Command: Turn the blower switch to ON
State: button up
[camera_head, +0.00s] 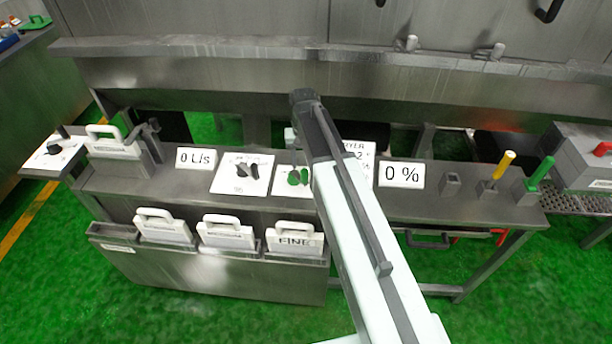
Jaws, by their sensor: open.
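The far end of my arm, with my gripper (303,97), is above the back of the control bench, in front of the steel machine. The jaws are open and empty, though the arm partly hides them. Below it, a white panel with green knobs (297,177) is partly covered by my arm. To its left, a white panel (256,186) carries black knobs (243,170). Another white panel with a black knob (54,149) is at the far left. The labels are too small to read, so I cannot tell which knob is the blower switch or its setting.
The bench (430,207) holds a "0 L/s" sign (195,159), a "0 %" sign (401,174), a yellow lever (503,165) and a green lever (541,173). White handled plates, including one marked FINE (295,241), stand in the front rack. The green floor is clear at lower left.

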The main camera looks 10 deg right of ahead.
aim_at(306, 170)
notch_tip(306, 170, down, 6)
jog(key=b, duration=0.5)
jog(key=shift+s+f, duration=0.1)
grip_shut()
dwell(0.9)
jog(key=shift+s+d, duration=0.1)
jog(key=shift+d, duration=0.15)
